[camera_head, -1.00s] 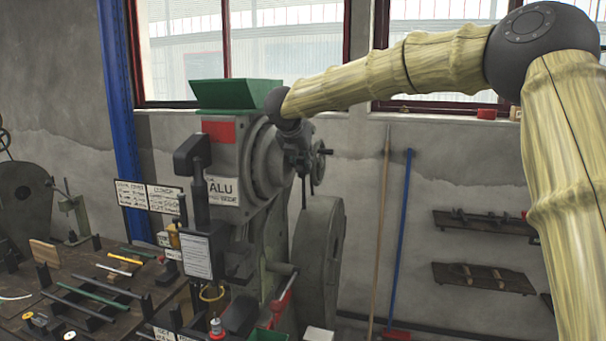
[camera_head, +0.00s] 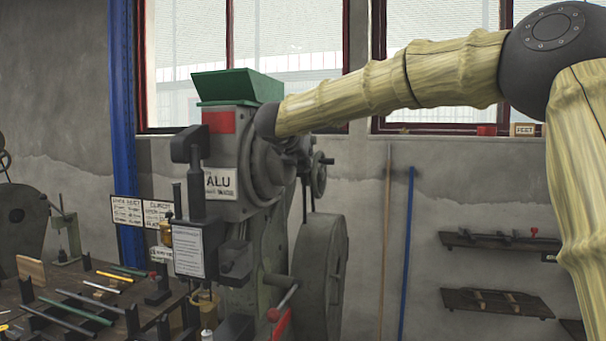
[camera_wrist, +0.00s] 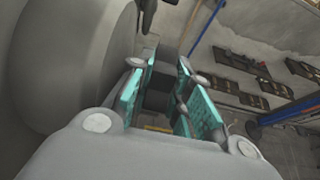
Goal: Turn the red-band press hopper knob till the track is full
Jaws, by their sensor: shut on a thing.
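The red-band press (camera_head: 250,165) stands left of centre in the head view, grey with a red patch (camera_head: 220,122), an "ALU" plate and a green hopper (camera_head: 237,86) on top. My arm reaches in from the right, and its end is against the press's round drum side. My gripper (camera_wrist: 163,98) shows in the wrist view with two teal-padded fingers closed around a dark grey part, the hopper knob (camera_wrist: 157,101). The knob is mostly hidden by the fingers. In the head view the gripper is largely covered by my arm. I cannot make out the track or how full it is.
A big grey flywheel (camera_head: 320,265) stands close below right of my wrist. A bench (camera_head: 60,310) with rods and small tools lies at the lower left. A blue post (camera_head: 123,150) stands behind it. Wall shelves (camera_head: 500,243) hang at the right, with free room before the wall.

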